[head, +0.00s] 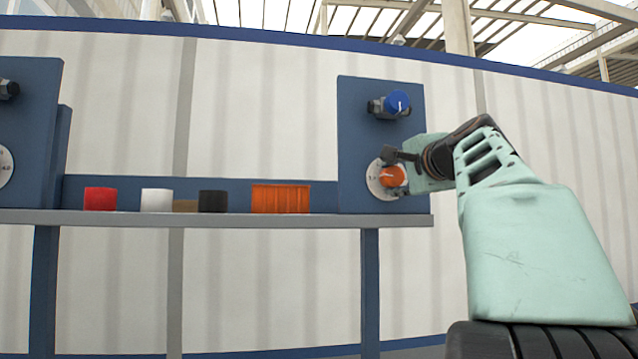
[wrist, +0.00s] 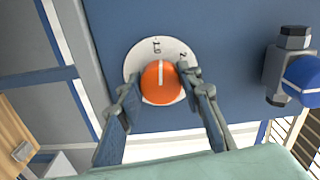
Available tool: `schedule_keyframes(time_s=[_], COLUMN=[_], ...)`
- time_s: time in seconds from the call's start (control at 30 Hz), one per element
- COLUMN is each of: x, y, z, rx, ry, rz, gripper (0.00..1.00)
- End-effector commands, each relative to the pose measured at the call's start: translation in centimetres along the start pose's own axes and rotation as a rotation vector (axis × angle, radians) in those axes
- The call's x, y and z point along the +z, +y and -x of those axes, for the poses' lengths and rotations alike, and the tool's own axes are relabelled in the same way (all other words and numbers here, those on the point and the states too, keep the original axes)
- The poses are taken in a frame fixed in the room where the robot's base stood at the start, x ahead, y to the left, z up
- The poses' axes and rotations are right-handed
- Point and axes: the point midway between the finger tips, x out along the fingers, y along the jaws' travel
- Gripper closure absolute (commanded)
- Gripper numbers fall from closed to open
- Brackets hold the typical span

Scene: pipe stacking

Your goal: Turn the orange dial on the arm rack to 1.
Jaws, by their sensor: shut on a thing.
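The orange dial (head: 393,176) sits on a round white scale plate (head: 374,184) on the lower part of the right blue panel. In the wrist view the dial (wrist: 161,84) has a white pointer line running toward the top of the picture. Dark marks stand on the plate (wrist: 140,56) above and to the upper right of the dial; I cannot read them surely. My gripper (wrist: 159,90) has one finger on each side of the dial and is shut on it. In the head view my gripper (head: 396,162) partly hides the plate.
A blue-handled valve (head: 397,103) sits above the dial; it also shows at the right of the wrist view (wrist: 303,80). The grey shelf (head: 230,218) holds a red (head: 100,199), a white (head: 156,200), a black (head: 212,201) and an orange piece (head: 281,198), left of the panel.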

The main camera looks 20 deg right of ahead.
Motion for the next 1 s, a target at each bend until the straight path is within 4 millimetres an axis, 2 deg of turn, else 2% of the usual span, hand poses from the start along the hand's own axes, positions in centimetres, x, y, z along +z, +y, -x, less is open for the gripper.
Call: schedule_keyframes(time_s=[0.3,0.83,0.87,1.0], x=[0.03,0.0,0.0,0.0], y=[-0.01,-0.05,-0.05,-0.03], z=[0.01,0.02,0.02,0.02], rx=[-0.002,-0.002,-0.002,-0.001], ry=[0.0,0.001,0.001,0.001], rz=[0.12,0.144,0.144,0.143], gripper=[0.91,0.91,0.66,0.5])
